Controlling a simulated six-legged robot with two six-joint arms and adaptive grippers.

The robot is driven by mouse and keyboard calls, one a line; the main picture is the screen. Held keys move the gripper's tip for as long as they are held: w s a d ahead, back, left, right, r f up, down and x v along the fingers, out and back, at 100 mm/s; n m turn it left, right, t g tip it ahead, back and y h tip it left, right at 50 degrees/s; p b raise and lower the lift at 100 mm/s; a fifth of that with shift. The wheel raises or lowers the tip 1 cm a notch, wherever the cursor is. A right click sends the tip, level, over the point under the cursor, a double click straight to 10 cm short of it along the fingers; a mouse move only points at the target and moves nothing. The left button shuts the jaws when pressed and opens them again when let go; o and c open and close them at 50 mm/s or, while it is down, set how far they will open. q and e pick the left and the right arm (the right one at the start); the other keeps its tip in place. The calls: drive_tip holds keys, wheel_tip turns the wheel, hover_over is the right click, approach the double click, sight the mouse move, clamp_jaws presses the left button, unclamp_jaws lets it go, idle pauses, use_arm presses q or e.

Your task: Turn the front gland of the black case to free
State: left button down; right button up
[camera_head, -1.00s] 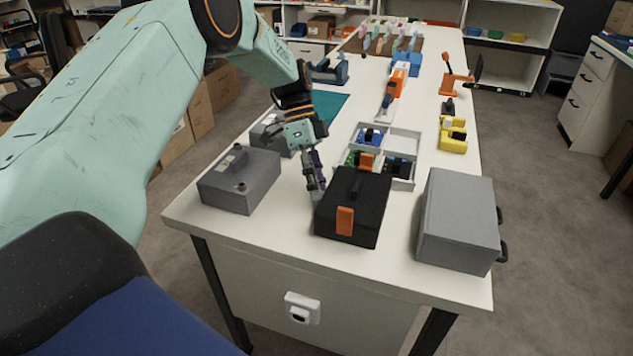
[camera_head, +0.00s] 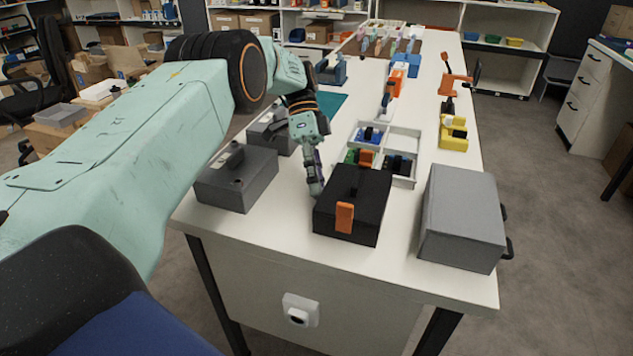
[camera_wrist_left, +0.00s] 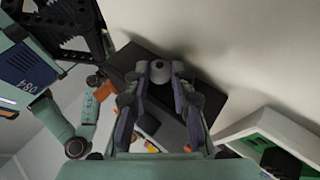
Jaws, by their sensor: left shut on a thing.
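My left gripper (camera_head: 315,189) points down at the left side of the case. In the left wrist view its two fingers (camera_wrist_left: 160,84) close around a round grey gland (camera_wrist_left: 159,69) at the side of the case (camera_wrist_left: 146,54). My right gripper does not show clearly in either view.
A dark grey case (camera_head: 237,178) stands to the left and a light grey box (camera_head: 462,217) to the right. A white divided tray (camera_head: 404,141) with small parts lies behind the black case. Bare table lies between the dark grey case and the black case.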

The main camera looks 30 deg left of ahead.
use_arm(q)
drive_tip(key=shift+s+f, duration=0.1)
drive_tip(key=shift+f, duration=0.05)
drive_tip(key=c, duration=1.1)
unclamp_jaws()
drive_tip(key=shift+a, duration=0.1)
drive_tip(key=shift+c, duration=0.2)
wheel_tip(320, 180, up, 10)
drive_tip(key=shift+c, duration=0.3)
